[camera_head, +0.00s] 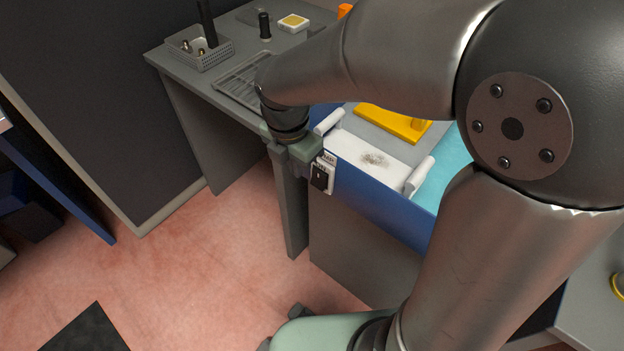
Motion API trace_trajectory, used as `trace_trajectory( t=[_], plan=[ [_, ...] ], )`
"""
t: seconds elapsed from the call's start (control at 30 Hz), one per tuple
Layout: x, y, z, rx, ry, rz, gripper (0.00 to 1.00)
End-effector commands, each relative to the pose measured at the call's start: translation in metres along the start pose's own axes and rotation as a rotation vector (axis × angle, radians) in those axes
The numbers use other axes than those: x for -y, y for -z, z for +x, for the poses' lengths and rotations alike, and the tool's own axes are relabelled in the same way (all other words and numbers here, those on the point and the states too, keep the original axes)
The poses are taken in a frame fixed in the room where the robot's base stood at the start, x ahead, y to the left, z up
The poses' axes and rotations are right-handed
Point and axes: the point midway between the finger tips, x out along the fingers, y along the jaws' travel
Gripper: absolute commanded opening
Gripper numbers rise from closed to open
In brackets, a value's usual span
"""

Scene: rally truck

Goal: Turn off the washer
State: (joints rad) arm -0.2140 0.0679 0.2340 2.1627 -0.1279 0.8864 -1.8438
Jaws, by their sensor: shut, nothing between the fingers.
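The washer is a blue-sided basin (372,198) with a white inner ledge and turquoise inside, right of centre and partly hidden behind my arm. A small white switch box with a black switch (319,178) sits on its left front corner. My gripper (305,158), grey-green at the end of the dark wrist, is shut and empty. It is right beside the switch box, at its upper left in the picture. I cannot tell whether the fingertips touch the switch, or which way the switch is set.
A dark panel (90,110) stands left. The pinkish floor (200,270) is mostly clear.

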Motion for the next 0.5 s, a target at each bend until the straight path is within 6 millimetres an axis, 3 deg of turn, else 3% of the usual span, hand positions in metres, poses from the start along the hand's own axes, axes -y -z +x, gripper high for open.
trace_trajectory(
  t=[0.17, 0.5],
  plan=[
    [0.000, 0.000, 0.010, -0.001, 0.002, 0.001, 0.00],
    [0.001, 0.001, 0.078, -0.003, 0.006, 0.001, 0.00]
  ],
)
